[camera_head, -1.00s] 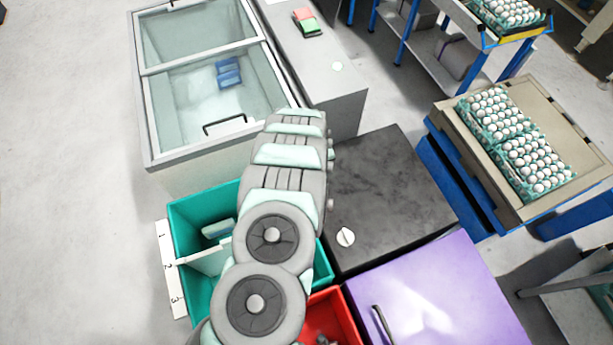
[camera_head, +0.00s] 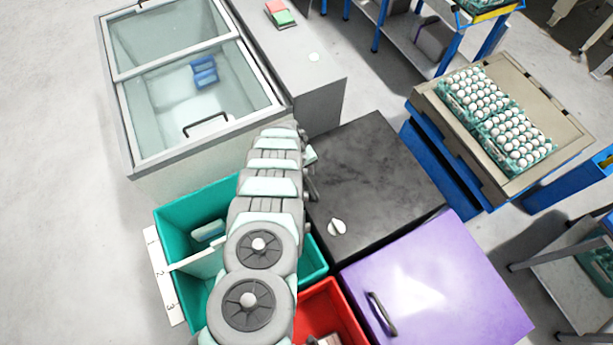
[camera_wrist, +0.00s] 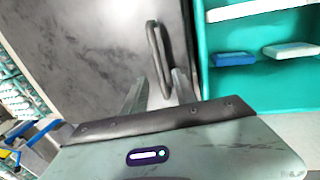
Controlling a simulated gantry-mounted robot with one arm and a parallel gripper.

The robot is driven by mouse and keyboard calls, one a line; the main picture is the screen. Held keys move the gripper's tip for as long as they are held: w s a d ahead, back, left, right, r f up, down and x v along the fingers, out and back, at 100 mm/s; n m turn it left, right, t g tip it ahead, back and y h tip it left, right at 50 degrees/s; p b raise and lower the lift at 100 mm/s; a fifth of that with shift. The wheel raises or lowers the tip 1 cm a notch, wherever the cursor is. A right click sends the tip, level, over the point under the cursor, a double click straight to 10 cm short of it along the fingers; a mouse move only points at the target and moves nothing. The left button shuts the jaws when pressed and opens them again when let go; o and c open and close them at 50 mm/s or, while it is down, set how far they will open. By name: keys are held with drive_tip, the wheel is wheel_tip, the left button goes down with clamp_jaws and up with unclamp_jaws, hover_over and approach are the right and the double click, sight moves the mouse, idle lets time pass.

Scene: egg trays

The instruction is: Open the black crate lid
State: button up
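The black crate lid (camera_head: 375,170) is shut, a dark, marbled flat top in the middle of the head view. It fills the upper middle of the wrist view (camera_wrist: 90,45). Its dark bar handle (camera_wrist: 158,55) stands near the left edge, by the teal bin, and partly shows beside my arm in the head view (camera_head: 311,187). My gripper (camera_wrist: 160,78) is open, its two fingers apart on either side of the handle's near end. Whether they touch the handle I cannot tell. My arm hides most of the gripper in the head view.
A teal bin (camera_head: 178,217) with a divider lies left of the crate. A red bin (camera_head: 345,312) and a purple lid (camera_head: 455,280) with a handle lie in front. A glass-topped freezer (camera_head: 130,120) stands behind left. Egg trays (camera_head: 500,118) rest on a stand at right.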

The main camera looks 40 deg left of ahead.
sight(307, 178)
drive_tip(key=shift+w+d+f+b, duration=0.15)
drive_tip(key=shift+f+b, duration=0.5)
drive_tip(key=shift+f, duration=0.35)
drive_tip(key=shift+w+f+b, duration=0.15)
drive_tip(key=shift+f+b, duration=0.45)
drive_tip(key=shift+f, duration=0.35)
clamp_jaws()
drive_tip(key=shift+r, duration=0.1)
